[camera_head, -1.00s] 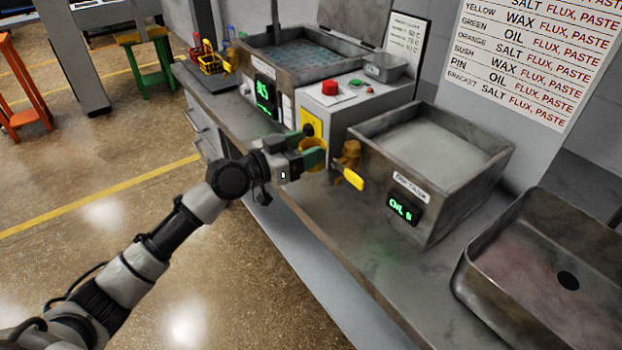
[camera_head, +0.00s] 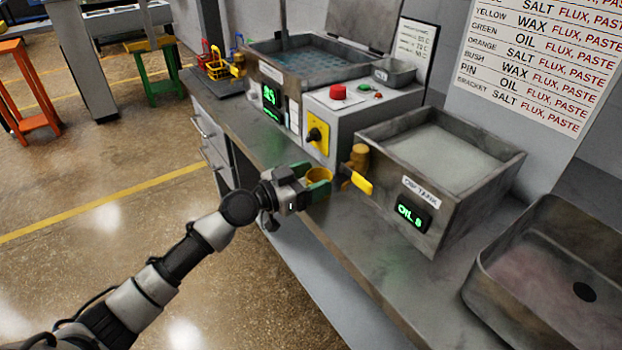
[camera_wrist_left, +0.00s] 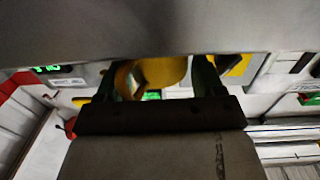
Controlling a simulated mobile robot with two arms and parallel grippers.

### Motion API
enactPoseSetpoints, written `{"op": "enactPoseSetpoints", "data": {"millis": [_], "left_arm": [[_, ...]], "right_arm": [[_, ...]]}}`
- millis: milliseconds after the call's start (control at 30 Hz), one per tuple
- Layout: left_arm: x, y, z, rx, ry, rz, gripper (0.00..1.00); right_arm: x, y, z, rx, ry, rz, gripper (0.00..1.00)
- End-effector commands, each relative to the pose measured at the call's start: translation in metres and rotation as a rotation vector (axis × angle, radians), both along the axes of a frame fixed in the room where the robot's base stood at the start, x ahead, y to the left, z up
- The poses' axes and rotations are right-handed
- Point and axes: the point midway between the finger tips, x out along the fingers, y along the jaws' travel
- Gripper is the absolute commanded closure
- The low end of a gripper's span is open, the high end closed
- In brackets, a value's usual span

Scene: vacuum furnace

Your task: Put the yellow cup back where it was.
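The yellow cup (camera_head: 319,175) is between the green fingertips of my left gripper (camera_head: 312,181), low by the front edge of the bench. The gripper is shut on it. Whether the cup's bottom touches the bench cannot be told. In the left wrist view the cup (camera_wrist_left: 150,73) sits between the two green fingers, partly hidden by the gripper body and a grey band across the top. My right gripper is not in view.
Behind is a control box (camera_head: 350,120) with red button and yellow switch. A sink (camera_head: 560,265) lies right. A yellow basket (camera_head: 218,67) stands farther back.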

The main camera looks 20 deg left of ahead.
Motion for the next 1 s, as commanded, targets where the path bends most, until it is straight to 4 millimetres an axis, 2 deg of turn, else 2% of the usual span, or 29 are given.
{"op": "enactPoseSetpoints", "data": {"millis": [33, 100, 467, 700, 1000], "left_arm": [[0.0, 0.0, 0.0, 0.0, 0.0, 0.0, 0.24], [0.0, 0.0, 0.0, 0.0, 0.0, 0.0, 0.17], [-0.002, 0.002, 0.002, 0.001, 0.002, 0.001, 0.17], [-0.038, 0.032, -0.004, 0.004, 0.003, 0.001, 0.17], [-0.081, 0.068, -0.003, 0.001, 0.003, 0.0, 0.17]], "right_arm": [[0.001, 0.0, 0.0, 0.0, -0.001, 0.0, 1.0], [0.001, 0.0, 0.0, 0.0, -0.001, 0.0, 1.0], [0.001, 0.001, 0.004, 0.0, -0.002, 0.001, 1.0], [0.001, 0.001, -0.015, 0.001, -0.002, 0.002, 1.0], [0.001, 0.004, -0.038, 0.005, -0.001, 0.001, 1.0]]}}
